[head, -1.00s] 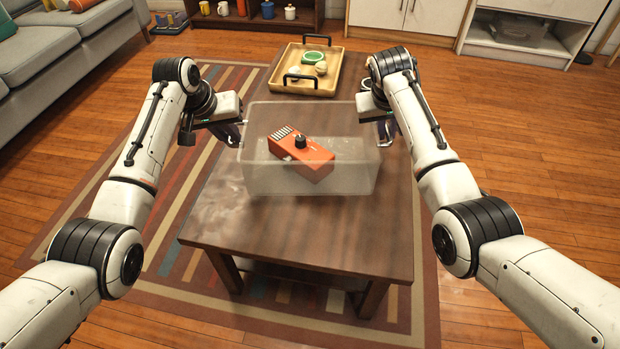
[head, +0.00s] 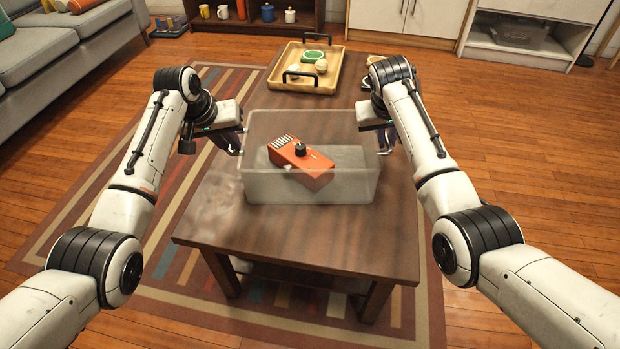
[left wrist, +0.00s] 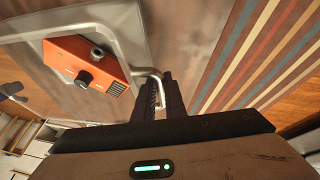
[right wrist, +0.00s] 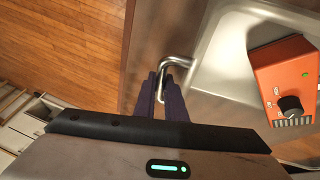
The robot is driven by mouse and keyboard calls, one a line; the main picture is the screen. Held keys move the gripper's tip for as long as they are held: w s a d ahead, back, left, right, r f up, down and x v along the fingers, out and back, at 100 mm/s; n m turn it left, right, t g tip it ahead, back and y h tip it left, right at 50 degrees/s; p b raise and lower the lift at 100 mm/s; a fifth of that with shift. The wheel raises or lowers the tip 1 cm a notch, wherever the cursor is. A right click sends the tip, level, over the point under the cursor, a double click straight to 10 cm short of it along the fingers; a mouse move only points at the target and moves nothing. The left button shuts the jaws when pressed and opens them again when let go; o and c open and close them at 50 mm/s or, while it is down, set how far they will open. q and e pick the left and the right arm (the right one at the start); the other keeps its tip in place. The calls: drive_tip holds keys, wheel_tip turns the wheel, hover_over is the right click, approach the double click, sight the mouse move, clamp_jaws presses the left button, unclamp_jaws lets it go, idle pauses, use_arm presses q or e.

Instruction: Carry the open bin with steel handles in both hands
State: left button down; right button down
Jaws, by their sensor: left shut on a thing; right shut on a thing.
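The open bin (head: 310,187) is clear and frosted, and it is over the dark wooden coffee table. An orange box with a black knob (head: 303,163) lies tilted inside it. My left gripper (head: 236,146) is shut on the bin's left steel handle, seen between the fingers in the left wrist view (left wrist: 155,88). My right gripper (head: 386,143) is shut on the right steel handle, which shows in the right wrist view (right wrist: 176,63). I cannot tell for sure whether the bin's base clears the tabletop.
The coffee table (head: 290,240) is bare in front of the bin. A wooden tray with black handles (head: 290,84) holding several items stands at its far end. A grey sofa (head: 60,60) is at the left, and a striped rug (head: 170,215) lies under the table.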

use_arm(q)
drive_tip(key=shift+f+b, duration=0.3)
drive_tip(key=shift+f, duration=0.1)
use_arm(e)
drive_tip(key=shift+f, duration=0.45)
use_arm(q)
drive_tip(key=c, duration=1.8)
unclamp_jaws()
drive_tip(key=shift+r, duration=0.2)
use_arm(e)
drive_tip(key=c, duration=1.8)
unclamp_jaws()
drive_tip(key=shift+r, duration=0.2)
use_arm(q)
drive_tip(key=o, duration=0.7)
drive_tip(key=shift+d+r, duration=0.1)
drive_tip(key=shift+d, duration=0.2)
use_arm(e)
drive_tip(key=shift+a, duration=0.3)
use_arm(q)
drive_tip(key=shift+r, duration=0.1)
drive_tip(key=v, duration=0.7)
drive_tip(key=shift+a+r, duration=0.3)
drive_tip(key=shift+a, duration=0.05)
drive_tip(key=shift+s, duration=0.1)
use_arm(e)
drive_tip(key=shift+d, duration=0.1)
drive_tip(key=shift+c, duration=0.2)
